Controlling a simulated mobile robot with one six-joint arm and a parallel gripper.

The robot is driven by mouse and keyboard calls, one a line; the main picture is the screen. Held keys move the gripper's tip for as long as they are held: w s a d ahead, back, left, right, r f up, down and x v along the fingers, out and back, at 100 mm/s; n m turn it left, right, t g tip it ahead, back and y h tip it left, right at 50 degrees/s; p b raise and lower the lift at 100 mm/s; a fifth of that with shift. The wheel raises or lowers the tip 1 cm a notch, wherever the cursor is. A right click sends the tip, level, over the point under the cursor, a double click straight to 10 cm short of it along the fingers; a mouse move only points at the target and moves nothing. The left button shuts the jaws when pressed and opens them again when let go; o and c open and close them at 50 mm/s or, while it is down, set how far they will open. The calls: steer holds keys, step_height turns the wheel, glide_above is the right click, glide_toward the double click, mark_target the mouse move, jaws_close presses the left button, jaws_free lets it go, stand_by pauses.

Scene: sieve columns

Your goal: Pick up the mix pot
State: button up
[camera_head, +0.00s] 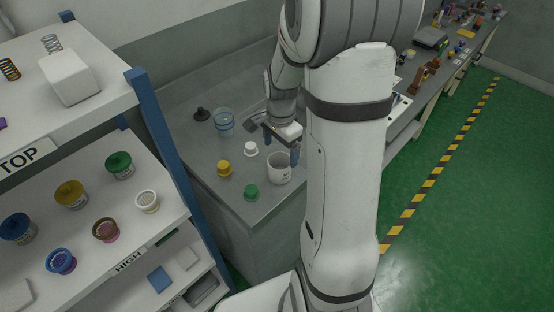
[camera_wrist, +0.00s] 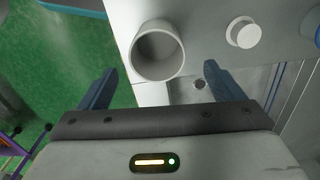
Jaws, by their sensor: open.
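The mix pot is most likely the pale grey open cup (camera_head: 280,174) standing upright on the grey bench top near its front edge. It also shows in the wrist view (camera_wrist: 152,71), where its mouth faces the camera and its inside looks empty. My gripper (camera_head: 281,147) is over the bench, beside and above the pot. In the wrist view my gripper (camera_wrist: 159,73) has its two blue fingers wide apart, with the pot ahead between and beyond their tips. Nothing is held, and no contact with the pot is visible.
A white pot (camera_head: 250,149), a yellow one (camera_head: 224,168) and a green one (camera_head: 251,192) stand close by. A clear blue-tinted container (camera_head: 224,121) and a black item (camera_head: 202,114) are further back. A shelf rack (camera_head: 160,140) with coloured pots stands left.

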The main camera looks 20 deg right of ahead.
mark_target(279, 165)
steer(key=f, duration=0.3)
steer(key=f+p, duration=0.1)
steer(key=f, duration=0.3)
steer(key=shift+s+a+f, duration=0.1)
steer(key=shift+a+f, duration=0.1)
steer(key=shift+c, duration=0.5)
steer(key=c, duration=1)
steer(key=shift+o, duration=0.2)
